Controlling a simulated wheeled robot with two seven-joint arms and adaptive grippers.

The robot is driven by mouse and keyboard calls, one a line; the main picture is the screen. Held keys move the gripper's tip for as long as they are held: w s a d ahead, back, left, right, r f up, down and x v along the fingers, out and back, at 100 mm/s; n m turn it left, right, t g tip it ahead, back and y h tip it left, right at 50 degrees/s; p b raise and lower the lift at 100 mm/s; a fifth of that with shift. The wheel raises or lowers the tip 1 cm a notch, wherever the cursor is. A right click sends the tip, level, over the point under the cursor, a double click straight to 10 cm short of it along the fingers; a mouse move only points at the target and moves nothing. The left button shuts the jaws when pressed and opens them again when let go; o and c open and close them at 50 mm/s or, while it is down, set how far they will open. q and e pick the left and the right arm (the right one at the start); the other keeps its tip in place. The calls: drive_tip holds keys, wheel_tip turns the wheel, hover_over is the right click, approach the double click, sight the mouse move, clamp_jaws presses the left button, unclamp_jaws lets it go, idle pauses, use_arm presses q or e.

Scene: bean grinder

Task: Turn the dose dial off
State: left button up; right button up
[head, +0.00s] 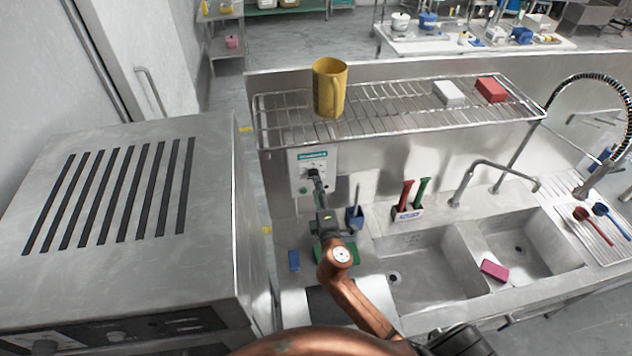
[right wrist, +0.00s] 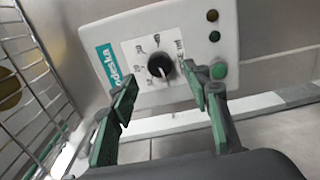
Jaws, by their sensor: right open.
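The dose dial (right wrist: 160,66) is a round black knob with a pale pointer, on a white control box (right wrist: 205,25) with a teal label. The box (head: 331,160) also shows in the head view, on the back wall under the wire shelf. My right gripper (right wrist: 165,90) has green-padded fingers spread apart, one on each side below the dial, with nothing between them. In the head view the right gripper (head: 316,182) reaches up to the box and covers part of its front. Whether a finger touches the box is unclear. My left gripper is out of view.
A green button (right wrist: 218,71) sits close to the right finger. A large steel machine (head: 130,200) stands to the left. Sinks (head: 430,265) lie to the right.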

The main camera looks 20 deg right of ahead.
drive_tip(key=v, duration=0.7)
drive_tip(key=shift+s, duration=0.25)
